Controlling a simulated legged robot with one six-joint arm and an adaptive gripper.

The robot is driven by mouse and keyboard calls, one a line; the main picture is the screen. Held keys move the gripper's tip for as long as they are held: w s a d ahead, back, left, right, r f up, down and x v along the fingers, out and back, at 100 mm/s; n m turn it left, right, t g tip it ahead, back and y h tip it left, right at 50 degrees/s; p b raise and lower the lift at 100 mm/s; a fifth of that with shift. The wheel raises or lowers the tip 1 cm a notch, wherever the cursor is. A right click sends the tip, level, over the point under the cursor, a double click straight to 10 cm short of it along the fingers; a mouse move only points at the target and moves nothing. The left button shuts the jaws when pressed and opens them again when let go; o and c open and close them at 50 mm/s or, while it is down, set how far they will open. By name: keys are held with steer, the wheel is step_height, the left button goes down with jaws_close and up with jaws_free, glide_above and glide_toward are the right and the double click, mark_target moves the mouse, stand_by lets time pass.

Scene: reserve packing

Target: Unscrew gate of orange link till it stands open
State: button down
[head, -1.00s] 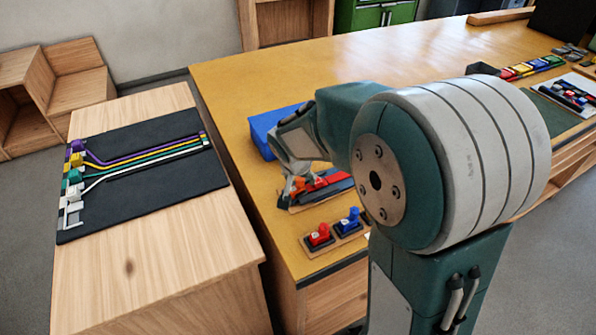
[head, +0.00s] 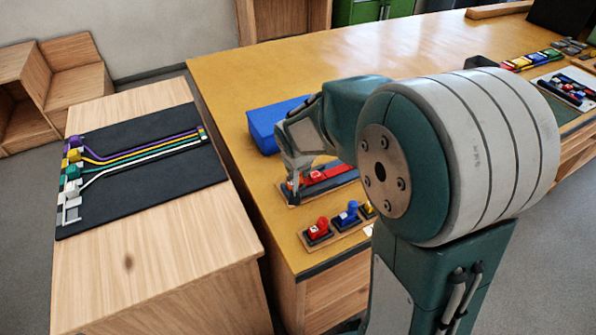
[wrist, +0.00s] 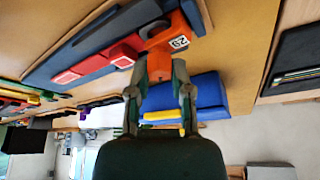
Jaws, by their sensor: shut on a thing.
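The orange link (wrist: 188,20) shows in the wrist view with a white number label on it. It sits at the end of a dark holder (wrist: 75,48) that also carries red parts (wrist: 90,66). My gripper (wrist: 160,62) is shut on the orange link, its fingers on the near end of it. In the head view my gripper (head: 293,192) points down at the left end of the holder, and the orange link is mostly hidden there. I cannot make out the gate or how far it is open.
A blue box (head: 272,128) stands just behind my gripper. Small stands with a red piece (head: 319,228) and a blue piece (head: 349,214) are in front, near the table edge. A separate bench at left holds a black mat (head: 140,190) with coloured strips. The table's back middle is clear.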

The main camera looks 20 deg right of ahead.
steer(key=shift+n+y, duration=0.9)
steer(key=shift+n, duration=1.7)
steer(key=shift+n+y, duration=0.3)
steer(key=shift+d+r+n+g+y, duration=0.1)
steer(key=shift+n+g+y, duration=0.3)
steer(key=shift+n, duration=1.05)
steer(key=shift+n+g+y, duration=0.2)
steer(key=shift+n+y, duration=0.4)
steer(key=shift+n, duration=0.85)
